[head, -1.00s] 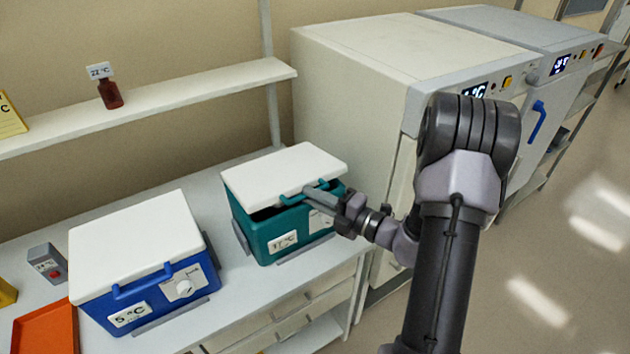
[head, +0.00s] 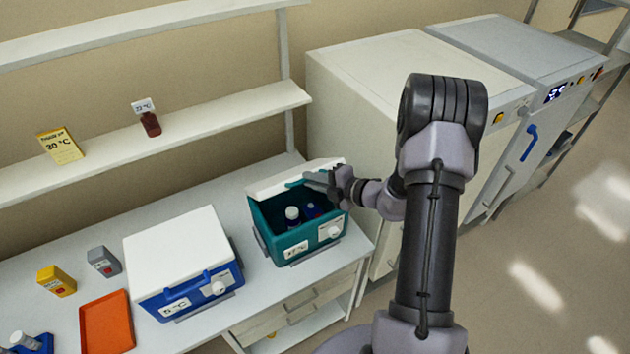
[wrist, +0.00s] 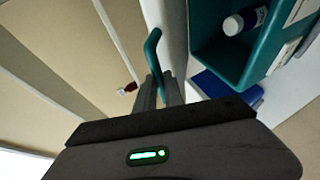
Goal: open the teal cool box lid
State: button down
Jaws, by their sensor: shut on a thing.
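The teal cool box (head: 297,235) stands on the bench with its white lid (head: 290,178) tilted up at the front. Inside are a white-capped bottle (head: 292,214) and a dark blue item (head: 312,211). My gripper (head: 318,180) is shut on the teal lid handle at the lid's front edge. In the wrist view, the fingers of my gripper (wrist: 160,92) meet the teal handle (wrist: 153,50), with the open box (wrist: 230,55) to the right. Part of the lid is hidden behind my gripper.
A blue cool box (head: 180,262) with its white lid closed stands left of the teal one. An orange tray (head: 106,322), a yellow container (head: 57,281) and a grey one (head: 104,262) are farther left. A shelf (head: 210,118) runs behind, and a large white cabinet (head: 375,90) stands right.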

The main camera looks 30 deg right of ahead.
jog(key=shift+w+r, duration=0.1)
dwell(0.3)
jog(key=c, duration=1.5)
grip_release()
jog(key=shift+o, duration=0.2)
jog(key=v, duration=1.7)
jog(key=shift+s, duration=0.2)
jog(key=shift+b, duration=0.3)
